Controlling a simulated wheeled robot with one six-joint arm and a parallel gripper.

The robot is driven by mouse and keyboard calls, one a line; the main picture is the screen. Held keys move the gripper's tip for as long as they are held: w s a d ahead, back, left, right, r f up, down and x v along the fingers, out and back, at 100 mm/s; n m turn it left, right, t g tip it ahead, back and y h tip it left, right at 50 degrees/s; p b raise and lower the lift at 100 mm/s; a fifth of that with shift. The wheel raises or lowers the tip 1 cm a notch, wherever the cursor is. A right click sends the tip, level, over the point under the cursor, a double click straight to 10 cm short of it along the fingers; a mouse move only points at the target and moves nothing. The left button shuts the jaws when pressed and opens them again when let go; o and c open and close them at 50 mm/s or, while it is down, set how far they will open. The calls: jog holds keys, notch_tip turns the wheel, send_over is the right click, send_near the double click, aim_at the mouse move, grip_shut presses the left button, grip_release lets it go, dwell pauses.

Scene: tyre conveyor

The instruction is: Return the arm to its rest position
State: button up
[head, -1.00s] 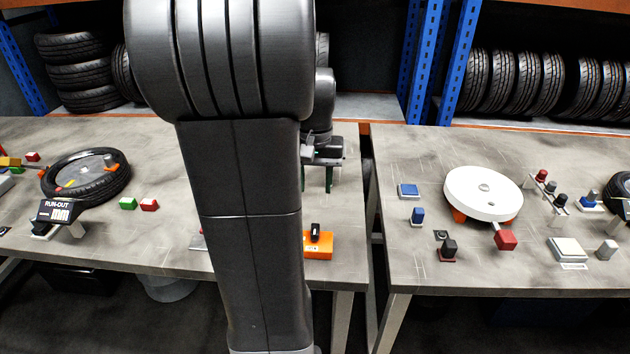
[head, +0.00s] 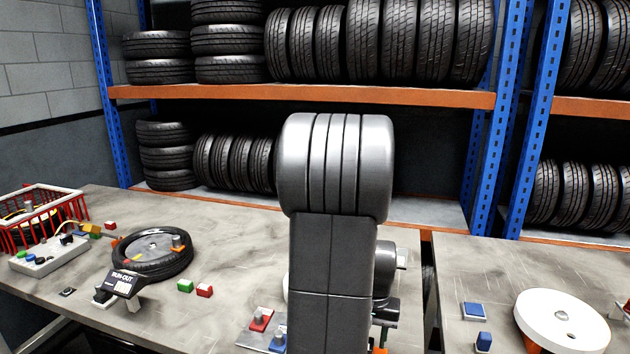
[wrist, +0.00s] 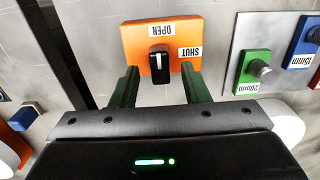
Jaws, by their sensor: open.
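My gripper (wrist: 159,72) shows in the wrist view with its two dark green fingers apart and nothing held between them. An orange block (wrist: 185,32) with a black switch knob (wrist: 158,65) and the labels OPEN and SHUT lies just beyond the fingertips. The knob appears in line with the gap; I cannot tell whether either finger touches it.
The bench (head: 225,235) holds a tyre on a run-out gauge (head: 153,254), a red crate (head: 40,212) and small coloured blocks. A second bench (head: 480,260) carries a white turntable (head: 562,318). Tyre racks (head: 300,95) stand behind. In the wrist view a green block (wrist: 252,70) lies right of the gripper.

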jog(key=shift+f, duration=0.9)
jog(key=shift+r, duration=0.1)
